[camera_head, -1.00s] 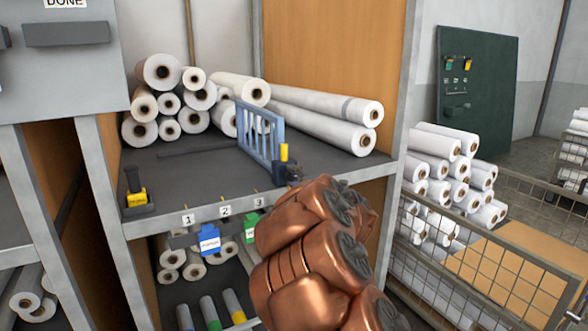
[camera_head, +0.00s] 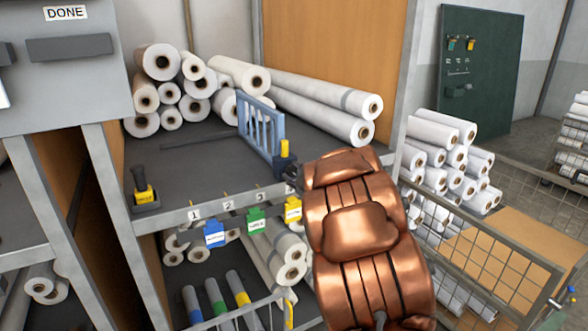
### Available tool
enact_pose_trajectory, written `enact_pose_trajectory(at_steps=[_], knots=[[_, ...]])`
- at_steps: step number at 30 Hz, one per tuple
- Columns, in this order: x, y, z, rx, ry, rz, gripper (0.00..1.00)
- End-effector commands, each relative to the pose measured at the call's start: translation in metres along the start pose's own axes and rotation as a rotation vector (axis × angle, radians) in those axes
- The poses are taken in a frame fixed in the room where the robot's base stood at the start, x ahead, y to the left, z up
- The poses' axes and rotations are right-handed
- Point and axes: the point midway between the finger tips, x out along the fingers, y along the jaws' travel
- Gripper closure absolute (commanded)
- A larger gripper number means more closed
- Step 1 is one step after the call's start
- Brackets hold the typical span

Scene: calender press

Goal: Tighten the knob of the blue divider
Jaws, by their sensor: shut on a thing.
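The blue divider (camera_head: 262,128) is a slatted panel standing upright on the grey shelf, its front end near the shelf's front edge. A blue block with a yellow upright piece (camera_head: 284,147) sits at that end. My gripper (camera_head: 292,174) shows only as a small dark part against the front of this block, shut on the knob there. The knob itself and most of the gripper are hidden behind my copper-coloured arm.
White rolls (camera_head: 170,90) are stacked on the shelf's left and behind the divider. A black and yellow clamp (camera_head: 144,195) stands at the front left. Blue, green and yellow tags (camera_head: 256,220) hang below the edge. A wire-mesh fence (camera_head: 490,262) stands at right.

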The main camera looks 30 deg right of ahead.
Motion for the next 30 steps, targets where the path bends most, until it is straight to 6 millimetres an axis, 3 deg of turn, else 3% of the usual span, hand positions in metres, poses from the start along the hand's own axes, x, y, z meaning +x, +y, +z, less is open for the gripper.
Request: enact_pose_trajectory(at_steps=[21,22,28,30], knots=[[-0.0002,-0.0011,0.0011,0.071,-0.002,-0.002,0.96],[-0.0002,-0.0011,0.0011,0.071,-0.002,-0.002,0.59],[-0.0001,-0.0008,0.0006,0.070,-0.001,-0.001,0.38],[0.0000,-0.0007,0.0005,0.070,0.000,-0.001,0.36]])
